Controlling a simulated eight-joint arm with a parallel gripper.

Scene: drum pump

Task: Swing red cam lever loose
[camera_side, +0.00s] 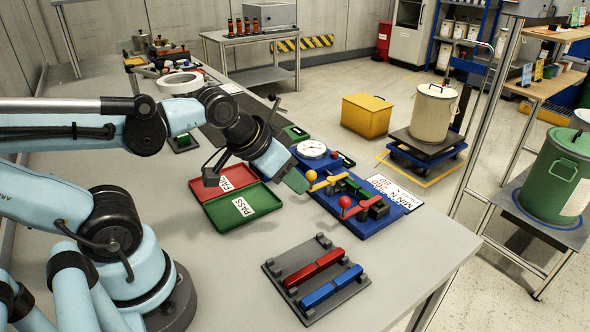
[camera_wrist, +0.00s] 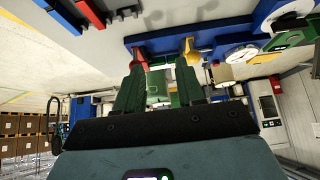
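The red cam lever with its round red knob (camera_side: 345,202) stands on the near part of the blue pump board (camera_side: 370,228). A matching lever with a yellow knob (camera_side: 311,176) stands farther back on the same board. My gripper (camera_side: 296,181) is above the left edge of the board, left of the yellow knob and apart from the red lever. In the wrist view its two green fingers (camera_wrist: 159,80) are spread with nothing held between them. A red part (camera_wrist: 137,54) shows beyond the left finger and a yellow part (camera_wrist: 190,50) beyond the right finger.
A red and green FAIL/PASS tray (camera_side: 240,207) lies left of the board. A grey rack (camera_side: 300,262) with red and blue bars lies in front. A white gauge (camera_side: 312,149) sits at the board's back. The table's front right is clear.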

